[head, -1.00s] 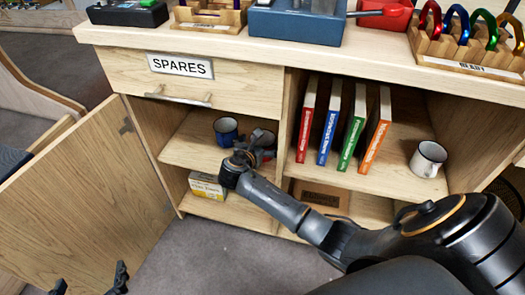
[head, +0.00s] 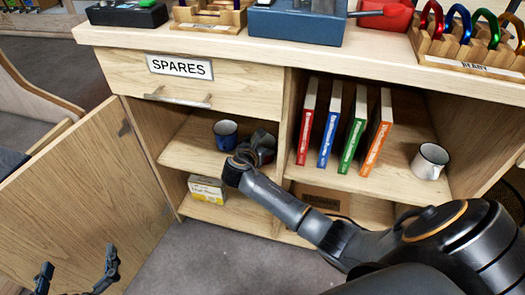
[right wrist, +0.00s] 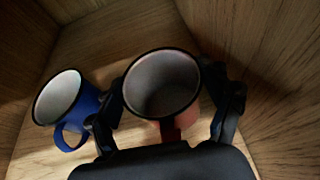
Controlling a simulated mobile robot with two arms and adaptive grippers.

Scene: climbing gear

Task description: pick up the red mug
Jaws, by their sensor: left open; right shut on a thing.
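The red mug (right wrist: 171,132) stands between the two fingers of my right gripper (right wrist: 172,108) in the right wrist view, its open top facing the camera. The gripper is shut on it. In the head view my right gripper (head: 252,155) reaches into the left shelf compartment and largely hides the mug. A blue mug (head: 226,133) stands just left of it; it also shows in the right wrist view (right wrist: 66,98), close to the gripper's left finger. My left gripper (head: 77,277) is open and empty at the lower left of the head view.
The compartment's side wall (right wrist: 265,50) is close to the right finger. An open cabinet door (head: 90,190) stands at left. A divider, several books (head: 345,130) and a white mug (head: 429,161) are to the right. A yellow-and-white box (head: 207,189) sits on the lower shelf.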

